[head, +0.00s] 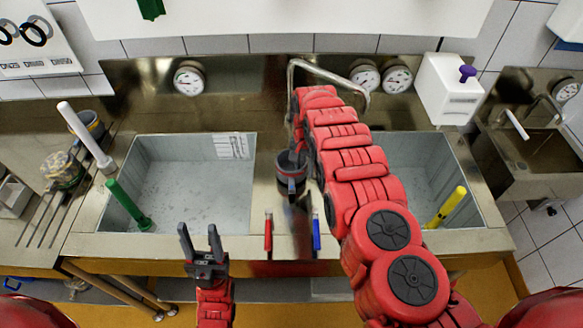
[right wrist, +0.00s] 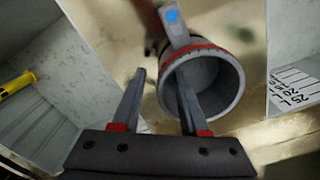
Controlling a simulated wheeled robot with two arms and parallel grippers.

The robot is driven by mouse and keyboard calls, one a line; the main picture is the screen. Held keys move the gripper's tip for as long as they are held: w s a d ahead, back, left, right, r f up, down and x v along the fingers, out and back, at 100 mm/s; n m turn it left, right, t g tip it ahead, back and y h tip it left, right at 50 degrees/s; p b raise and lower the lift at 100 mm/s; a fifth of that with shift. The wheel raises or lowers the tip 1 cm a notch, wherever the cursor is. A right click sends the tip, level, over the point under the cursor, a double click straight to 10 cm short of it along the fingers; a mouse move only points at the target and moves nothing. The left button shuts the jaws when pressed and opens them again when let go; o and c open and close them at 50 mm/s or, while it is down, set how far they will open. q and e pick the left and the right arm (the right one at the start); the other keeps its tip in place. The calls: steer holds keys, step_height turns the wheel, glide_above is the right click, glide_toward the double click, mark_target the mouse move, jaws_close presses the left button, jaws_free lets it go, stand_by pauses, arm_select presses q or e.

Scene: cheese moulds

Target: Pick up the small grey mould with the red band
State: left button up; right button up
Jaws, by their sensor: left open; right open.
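The small grey mould with the red band (head: 290,185) stands on the steel strip between the two sinks. In the right wrist view the mould (right wrist: 233,88) shows its round open mouth, with the red band below the rim. My right gripper (right wrist: 161,75) is open at the mould. One finger lies outside its left wall and the other overlaps its mouth, so the wall shows between them. I cannot tell whether they touch it. In the head view my right arm hides most of this gripper. My left gripper (head: 198,230) is open and empty before the left sink.
The left sink (head: 190,185) holds a green-handled tool (head: 125,202). A yellow-handled tool (head: 446,207) leans in the right sink. Red (head: 268,235) and blue (head: 316,235) handles stand at the front edge. A tap (head: 330,70) arches behind. Another dark grey mould (head: 90,125) stands left.

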steer(key=shift+f, duration=0.6)
jaws_close()
stand_by(1.1)
